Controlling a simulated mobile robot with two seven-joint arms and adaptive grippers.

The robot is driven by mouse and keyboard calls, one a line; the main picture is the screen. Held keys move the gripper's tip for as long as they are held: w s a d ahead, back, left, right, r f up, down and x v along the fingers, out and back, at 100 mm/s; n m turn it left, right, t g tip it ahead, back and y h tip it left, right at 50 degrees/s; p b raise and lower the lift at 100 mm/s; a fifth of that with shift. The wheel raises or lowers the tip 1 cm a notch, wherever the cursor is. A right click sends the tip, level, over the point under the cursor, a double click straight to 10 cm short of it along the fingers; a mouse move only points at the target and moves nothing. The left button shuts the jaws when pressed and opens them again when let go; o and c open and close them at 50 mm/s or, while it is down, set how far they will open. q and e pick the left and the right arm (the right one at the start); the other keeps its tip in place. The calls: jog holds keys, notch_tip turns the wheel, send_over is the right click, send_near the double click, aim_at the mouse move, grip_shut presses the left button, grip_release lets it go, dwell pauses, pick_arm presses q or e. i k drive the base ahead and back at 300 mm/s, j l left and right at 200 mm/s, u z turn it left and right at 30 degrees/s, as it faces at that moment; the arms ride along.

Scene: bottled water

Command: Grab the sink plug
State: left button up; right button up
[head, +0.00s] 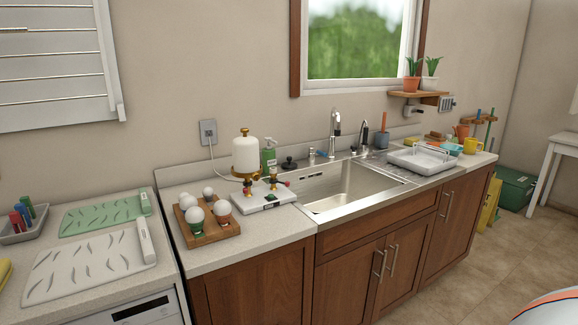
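A small black round piece with a knob on top (289,164), which looks like the sink plug, sits on the counter behind the sink's back left corner. It is just right of a green soap bottle (268,158). The steel sink (345,186) is set into the counter and looks empty. Its tall faucet (336,130) stands at the back edge. Neither of my grippers shows in the head view.
A white dish rack (421,158) stands right of the basin. Floor in front of the cabinets (470,270) is clear.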

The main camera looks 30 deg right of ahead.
aim_at(287, 165)
jog(key=l+z, duration=0.1)
jog(key=l, duration=0.95)
jog(key=l+z, duration=0.15)
jog(key=l, duration=0.85)
jog(key=i+l+z, duration=0.1)
jog(key=l, duration=0.9)
jog(key=i, duration=0.05)
